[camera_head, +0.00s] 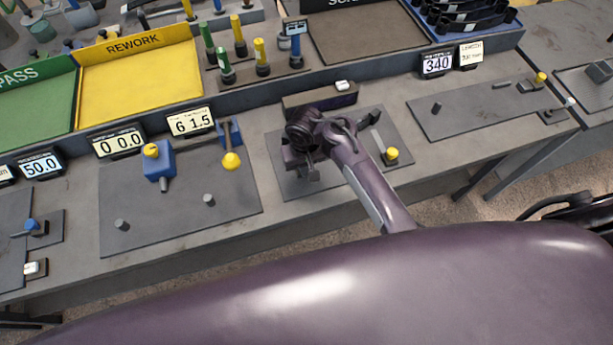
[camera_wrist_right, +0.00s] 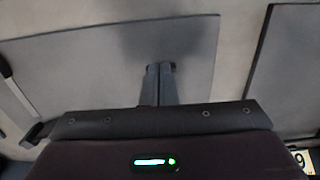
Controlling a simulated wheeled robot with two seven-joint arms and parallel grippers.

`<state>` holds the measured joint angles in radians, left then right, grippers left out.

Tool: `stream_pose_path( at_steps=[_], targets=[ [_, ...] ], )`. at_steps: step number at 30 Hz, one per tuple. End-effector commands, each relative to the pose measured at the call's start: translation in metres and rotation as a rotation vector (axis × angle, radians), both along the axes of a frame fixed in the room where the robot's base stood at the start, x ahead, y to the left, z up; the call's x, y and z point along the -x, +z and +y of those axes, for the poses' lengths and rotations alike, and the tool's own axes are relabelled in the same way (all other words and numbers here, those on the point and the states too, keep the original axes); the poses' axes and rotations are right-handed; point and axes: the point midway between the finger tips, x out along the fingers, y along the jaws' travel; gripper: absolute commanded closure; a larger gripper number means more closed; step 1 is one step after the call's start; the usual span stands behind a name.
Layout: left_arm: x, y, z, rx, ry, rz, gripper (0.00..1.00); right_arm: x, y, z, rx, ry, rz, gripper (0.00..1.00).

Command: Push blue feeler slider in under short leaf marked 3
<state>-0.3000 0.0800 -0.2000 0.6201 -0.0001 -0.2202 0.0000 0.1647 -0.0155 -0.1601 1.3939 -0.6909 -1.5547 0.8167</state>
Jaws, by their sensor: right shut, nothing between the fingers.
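My right gripper (camera_head: 305,168) is over the middle grey plate (camera_head: 286,184) in the head view; its arm covers much of that plate. In the right wrist view its fingers (camera_wrist_right: 160,70) are together with nothing between them, above the same grey plate (camera_wrist_right: 60,75). I cannot make out a blue feeler slider or a short leaf marked 3 near the gripper; the arm may hide them. A small blue piece (camera_head: 35,226) sits on a fixture at the far left, but I cannot tell whether it is the slider. My left gripper is not in view.
A yellow knob (camera_head: 391,155) stands on the middle plate's right side. A dark block (camera_head: 320,97) stands behind the gripper. The left plate (camera_head: 130,215) carries a blue block with a yellow knob (camera_head: 158,160) and posts. The right plate (camera_head: 465,110) has bare room.

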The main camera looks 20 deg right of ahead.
Motion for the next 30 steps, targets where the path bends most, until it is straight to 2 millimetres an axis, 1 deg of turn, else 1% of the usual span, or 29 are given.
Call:
stream_pose_path(
  at_steps=[1,7,9,30],
  targets=[
    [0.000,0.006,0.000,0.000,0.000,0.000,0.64,0.000,0.007,0.000,0.000,0.000,0.000,1.00],
    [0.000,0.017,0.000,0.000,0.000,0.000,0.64,0.000,0.019,0.000,-0.001,-0.001,0.000,1.00],
    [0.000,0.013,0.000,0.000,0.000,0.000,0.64,0.000,0.020,0.001,-0.001,-0.001,0.000,1.00],
    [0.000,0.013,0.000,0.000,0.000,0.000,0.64,0.000,0.060,0.000,0.000,-0.001,0.000,1.00]
  ],
)
